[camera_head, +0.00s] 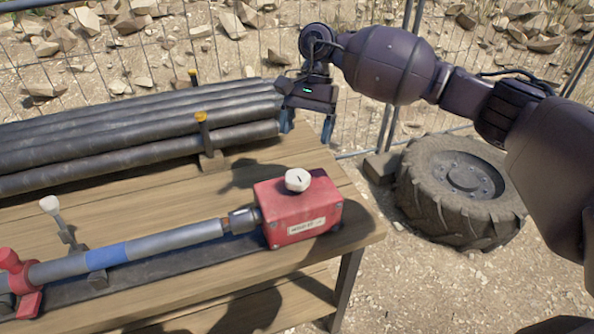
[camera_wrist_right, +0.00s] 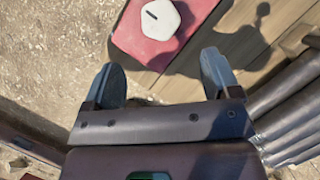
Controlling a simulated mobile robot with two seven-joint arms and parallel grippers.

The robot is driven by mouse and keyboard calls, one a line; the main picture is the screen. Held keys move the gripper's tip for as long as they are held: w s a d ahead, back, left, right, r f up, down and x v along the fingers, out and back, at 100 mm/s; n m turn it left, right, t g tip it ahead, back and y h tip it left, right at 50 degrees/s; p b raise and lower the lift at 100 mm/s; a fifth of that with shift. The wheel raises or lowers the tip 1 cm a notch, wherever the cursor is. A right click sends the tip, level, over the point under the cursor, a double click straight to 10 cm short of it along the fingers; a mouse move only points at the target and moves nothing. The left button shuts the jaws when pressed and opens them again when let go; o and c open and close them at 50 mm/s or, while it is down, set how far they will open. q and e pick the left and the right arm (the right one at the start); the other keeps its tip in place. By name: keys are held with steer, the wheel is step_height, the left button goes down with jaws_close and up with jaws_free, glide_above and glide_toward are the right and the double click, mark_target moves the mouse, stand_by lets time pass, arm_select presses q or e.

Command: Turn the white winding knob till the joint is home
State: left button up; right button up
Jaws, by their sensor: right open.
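The white winding knob (camera_head: 298,180) sits on top of a red box (camera_head: 275,215) at the right end of the wooden table. A grey pipe (camera_head: 170,241) with a blue band runs from the left to a dark coupling (camera_head: 243,219) at the box's left side. My right gripper (camera_head: 307,127) is open and empty, above and behind the box, apart from the knob. In the right wrist view the white knob (camera_wrist_right: 160,19), with a dark slot, lies ahead of the open fingers (camera_wrist_right: 164,82). My left gripper is not in view.
Dark pipes (camera_head: 120,135) are stacked at the back left, held by posts with yellow tops (camera_head: 201,116). A red clamp (camera_head: 18,280) and a white-topped lever (camera_head: 50,205) stand at the left. A tyre (camera_head: 460,190) lies beyond the table's right edge, near a wire fence.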

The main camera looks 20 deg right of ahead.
mark_target(298, 175)
steer(key=x, duration=1)
steer(key=shift+s+p, duration=0.1)
steer(key=shift+p, duration=0.2)
steer(key=shift+c, duration=0.3)
steer(key=c, duration=0.8)
steer(key=shift+c, duration=0.2)
